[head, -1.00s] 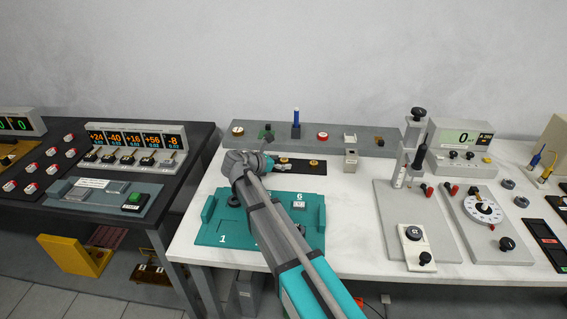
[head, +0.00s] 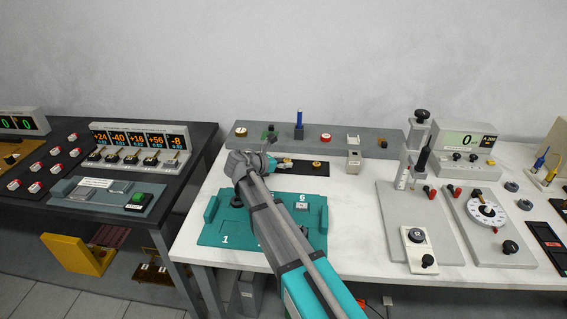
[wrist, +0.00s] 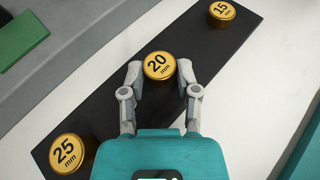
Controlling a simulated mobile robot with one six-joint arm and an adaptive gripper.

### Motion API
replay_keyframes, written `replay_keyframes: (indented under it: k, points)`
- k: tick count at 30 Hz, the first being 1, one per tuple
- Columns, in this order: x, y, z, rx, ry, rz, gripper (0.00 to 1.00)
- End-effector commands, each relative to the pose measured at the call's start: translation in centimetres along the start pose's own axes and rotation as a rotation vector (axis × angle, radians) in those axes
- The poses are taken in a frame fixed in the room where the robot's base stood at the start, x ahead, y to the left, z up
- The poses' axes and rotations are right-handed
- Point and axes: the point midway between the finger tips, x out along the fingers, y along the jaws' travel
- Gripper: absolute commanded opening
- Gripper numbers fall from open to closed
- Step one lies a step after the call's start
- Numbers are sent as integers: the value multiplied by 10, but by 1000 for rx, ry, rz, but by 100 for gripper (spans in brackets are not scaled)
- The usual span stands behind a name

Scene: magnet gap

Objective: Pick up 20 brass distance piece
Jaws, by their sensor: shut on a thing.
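The 20 mm brass distance piece (wrist: 159,66) is a short gold cylinder marked "20 mm" in the wrist view. It is at the middle of a black strip (wrist: 115,108). My gripper (wrist: 160,75) is shut on it, with one grey finger on each side. I cannot tell whether the piece is lifted off the strip. In the head view my arm covers most of the gripper (head: 268,162), and the strip (head: 308,167) shows to its right.
A 25 mm piece (wrist: 67,152) and a 15 mm piece (wrist: 222,12) stand on the strip at either side. A grey shelf (head: 345,138) with small parts runs behind. A teal board (head: 213,225) lies in front.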

Motion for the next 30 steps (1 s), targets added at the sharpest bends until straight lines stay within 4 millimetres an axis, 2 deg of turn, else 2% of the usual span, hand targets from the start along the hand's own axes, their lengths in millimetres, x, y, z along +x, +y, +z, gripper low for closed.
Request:
replay_keyframes:
  k: [14,30]
  points:
    - [-13,0,33,0,-1,0,0]
    - [-50,-55,85,0,-1,-1,0]
